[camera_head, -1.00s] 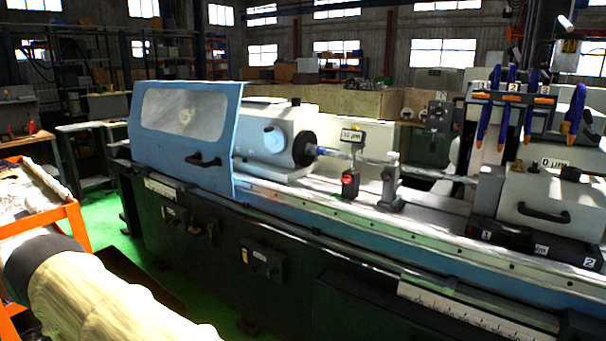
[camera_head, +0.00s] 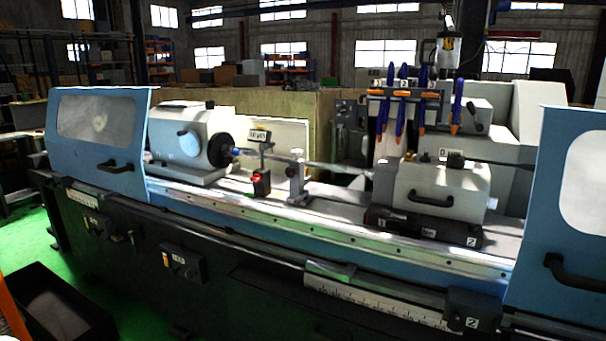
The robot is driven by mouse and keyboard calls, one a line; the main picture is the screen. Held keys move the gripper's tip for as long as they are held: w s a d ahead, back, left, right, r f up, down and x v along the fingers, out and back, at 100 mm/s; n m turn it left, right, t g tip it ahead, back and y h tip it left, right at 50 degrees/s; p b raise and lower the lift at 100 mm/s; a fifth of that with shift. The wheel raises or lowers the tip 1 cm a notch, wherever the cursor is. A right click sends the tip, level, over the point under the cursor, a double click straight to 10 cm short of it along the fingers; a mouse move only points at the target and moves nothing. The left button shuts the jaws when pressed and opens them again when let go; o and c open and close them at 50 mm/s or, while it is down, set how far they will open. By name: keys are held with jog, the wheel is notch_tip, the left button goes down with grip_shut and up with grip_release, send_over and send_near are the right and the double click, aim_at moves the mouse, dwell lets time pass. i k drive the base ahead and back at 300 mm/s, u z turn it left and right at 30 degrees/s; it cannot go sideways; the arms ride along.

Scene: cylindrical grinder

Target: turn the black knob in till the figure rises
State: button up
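The cylindrical grinder (camera_head: 330,229) runs across the view. A small dark knob-like part (camera_head: 455,159) sits on top of the white block (camera_head: 432,188) at the right; I cannot tell surely that it is the black knob. A small white figure plate (camera_head: 443,154) beside it starts with 0, the rest being hidden or too small. Another figure plate (camera_head: 258,136) stands on a post near the middle, its digits too blurred to read surely. Below it is a black device with a red light (camera_head: 261,182). My gripper is out of view.
Blue sliding guards with black handles stand at the left (camera_head: 98,140) and right (camera_head: 570,220). Blue hoses with orange tips (camera_head: 402,110) hang above the white block. A dark open bin (camera_head: 60,305) is on the green floor at the lower left.

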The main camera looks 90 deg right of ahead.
aim_at(290, 172)
jog(key=k, duration=0.6)
jog(key=z, duration=2.05)
jog(key=i, duration=0.5)
jog(key=u, duration=0.05)
